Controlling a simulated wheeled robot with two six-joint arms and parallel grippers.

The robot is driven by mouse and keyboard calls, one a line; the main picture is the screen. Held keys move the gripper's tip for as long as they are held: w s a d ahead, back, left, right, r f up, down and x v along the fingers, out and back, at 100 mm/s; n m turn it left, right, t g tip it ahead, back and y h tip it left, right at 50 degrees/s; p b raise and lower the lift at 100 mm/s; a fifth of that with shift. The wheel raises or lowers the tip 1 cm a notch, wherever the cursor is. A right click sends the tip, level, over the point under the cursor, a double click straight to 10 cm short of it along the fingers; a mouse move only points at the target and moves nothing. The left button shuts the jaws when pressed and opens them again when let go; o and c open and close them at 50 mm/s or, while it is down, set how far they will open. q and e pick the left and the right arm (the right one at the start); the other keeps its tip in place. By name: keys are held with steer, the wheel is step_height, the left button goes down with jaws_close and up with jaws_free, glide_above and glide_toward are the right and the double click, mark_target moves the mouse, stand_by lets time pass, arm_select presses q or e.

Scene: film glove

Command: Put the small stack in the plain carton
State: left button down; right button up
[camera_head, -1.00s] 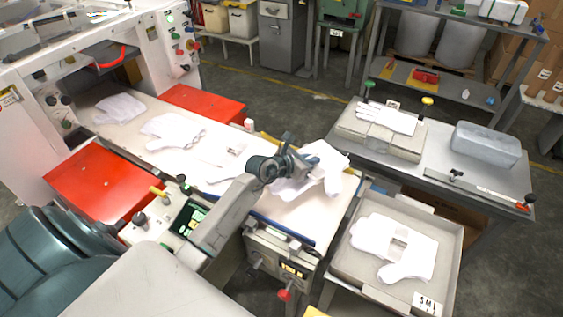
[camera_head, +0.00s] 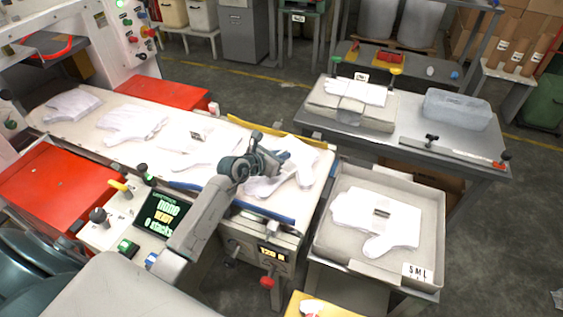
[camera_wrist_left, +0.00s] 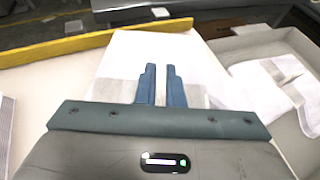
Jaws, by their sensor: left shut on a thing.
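My left gripper (camera_head: 268,160) is over the right end of the white belt (camera_head: 230,135). It is shut on a white glove stack (camera_head: 300,152), which spreads out beyond the fingers. In the left wrist view, the two blue fingers (camera_wrist_left: 160,85) are close together over the white stack (camera_wrist_left: 150,50), with grey band parts on both sides. I cannot tell whether the stack touches the belt. Another glove stack (camera_head: 375,220) with a small band lies in the tray (camera_head: 335,245) marked S M L. I cannot tell which container is the plain carton. My right gripper is not in view.
Several gloves (camera_head: 130,122) lie further left on the belt. On the steel table (camera_head: 400,130) stand a beige box (camera_head: 325,100) with gloves on top and a clear grey bin (camera_head: 458,108). A yellow rail (camera_head: 262,127) runs along the belt's far edge. Brown boxes stand at the back right.

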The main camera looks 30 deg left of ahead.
arm_select(q)
steer(key=shift+f, duration=0.4)
steer(key=c, duration=1.5)
jaws_free()
steer(key=shift+c, duration=0.2)
